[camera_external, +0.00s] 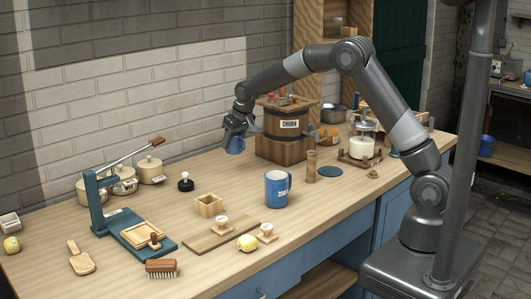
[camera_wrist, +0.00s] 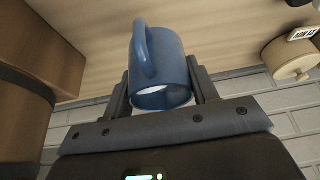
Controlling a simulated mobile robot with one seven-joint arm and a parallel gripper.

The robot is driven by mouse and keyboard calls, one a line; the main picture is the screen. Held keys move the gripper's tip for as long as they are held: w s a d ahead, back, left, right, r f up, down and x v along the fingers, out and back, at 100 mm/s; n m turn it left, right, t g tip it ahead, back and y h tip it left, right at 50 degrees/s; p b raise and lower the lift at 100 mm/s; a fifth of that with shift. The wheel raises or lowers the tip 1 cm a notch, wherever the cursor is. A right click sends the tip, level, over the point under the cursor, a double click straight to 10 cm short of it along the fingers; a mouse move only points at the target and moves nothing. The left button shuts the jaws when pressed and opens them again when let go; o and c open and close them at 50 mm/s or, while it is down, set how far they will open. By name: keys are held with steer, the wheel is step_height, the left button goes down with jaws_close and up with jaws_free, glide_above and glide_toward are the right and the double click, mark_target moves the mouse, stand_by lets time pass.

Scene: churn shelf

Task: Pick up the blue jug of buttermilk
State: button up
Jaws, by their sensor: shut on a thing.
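A plain blue jug (camera_external: 236,147) with a handle hangs in my gripper (camera_external: 237,133), above the table and left of the wooden churn. In the wrist view the jug (camera_wrist: 162,72) sits between the two fingers of my gripper (camera_wrist: 162,98), its handle toward the upper left. Something white shows at its mouth. A second, larger-looking blue mug (camera_external: 278,189) with white lettering stands upright on the table, apart from my gripper. I cannot read its lettering.
The wooden churn (camera_external: 285,125) stands close right of my gripper. A glass jar (camera_external: 362,146) of white stuff stands further right. A blue press (camera_external: 140,235), lidded pots (camera_external: 150,169), a wooden box (camera_external: 209,205) and a brush (camera_external: 161,268) are on the left. Table below the held jug looks clear.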

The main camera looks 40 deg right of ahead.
steer(key=s+d+r, duration=0.1)
steer(key=d+r, duration=0.2)
steer(key=d, duration=0.2)
steer(key=shift+s+d+r, duration=0.25)
steer(key=shift+s+d, duration=0.05)
steer(key=shift+s, duration=0.1)
stand_by(0.3)
steer(key=shift+r, duration=0.1)
stand_by(0.8)
